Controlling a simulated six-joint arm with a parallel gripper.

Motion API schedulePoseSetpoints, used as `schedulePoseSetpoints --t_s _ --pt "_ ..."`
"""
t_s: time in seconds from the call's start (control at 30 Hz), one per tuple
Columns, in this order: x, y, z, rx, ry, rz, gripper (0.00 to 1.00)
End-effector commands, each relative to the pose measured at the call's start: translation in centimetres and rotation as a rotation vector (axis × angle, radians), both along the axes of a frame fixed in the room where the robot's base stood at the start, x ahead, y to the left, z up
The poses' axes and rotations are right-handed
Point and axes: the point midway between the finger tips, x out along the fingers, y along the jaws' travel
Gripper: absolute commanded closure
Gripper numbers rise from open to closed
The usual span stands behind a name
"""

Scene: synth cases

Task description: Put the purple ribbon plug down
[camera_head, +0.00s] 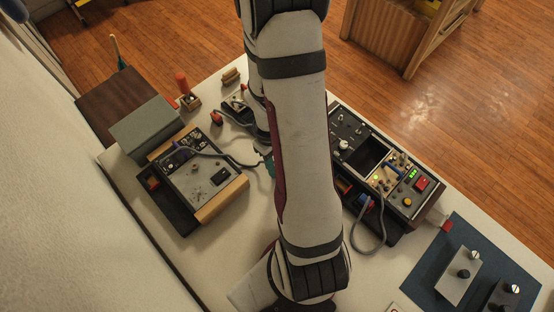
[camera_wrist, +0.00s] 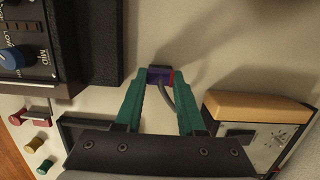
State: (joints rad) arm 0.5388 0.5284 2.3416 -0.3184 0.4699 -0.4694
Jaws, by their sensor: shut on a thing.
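The purple ribbon plug (camera_wrist: 159,77) is between the green fingertips of my gripper (camera_wrist: 160,82) in the wrist view. It shows a dark top edge and a reddish right end. A grey cable (camera_wrist: 166,95) runs back from it between the fingers. Pale tabletop lies around the plug; whether it touches the surface I cannot tell. In the head view my arm covers most of the gripper, and only a bit of teal (camera_head: 269,163) shows at its left edge. The held plug cannot be made out there.
A grey panel unit with wooden edges (camera_head: 236,193) stands left of my arm. A dark unit with green lights (camera_head: 400,190) stands right. A blue mat (camera_head: 426,279) with metal blocks lies at the lower right. Bare pale tabletop (camera_wrist: 215,50) shows beyond the fingertips.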

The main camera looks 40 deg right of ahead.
Motion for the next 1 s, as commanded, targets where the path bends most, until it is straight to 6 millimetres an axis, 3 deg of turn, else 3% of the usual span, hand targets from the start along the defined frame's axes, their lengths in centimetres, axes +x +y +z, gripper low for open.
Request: schedulePoseSetpoints --t_s 0.1,0.13,0.3,0.57,0.67,1.0 --pt "0.0 0.0 -0.3 0.000 0.001 0.000 1.00" --pt "0.0 0.0 -0.3 0.000 0.001 0.000 0.60" --pt "0.0 0.0 -0.3 0.000 0.000 0.000 0.32" --pt "0.0 0.0 -0.2 0.000 0.000 0.000 0.32" --pt "0.2 -0.1 0.7 -0.003 -0.003 0.001 0.32" --pt "1.5 0.0 9.2 -0.003 -0.006 0.000 0.32"
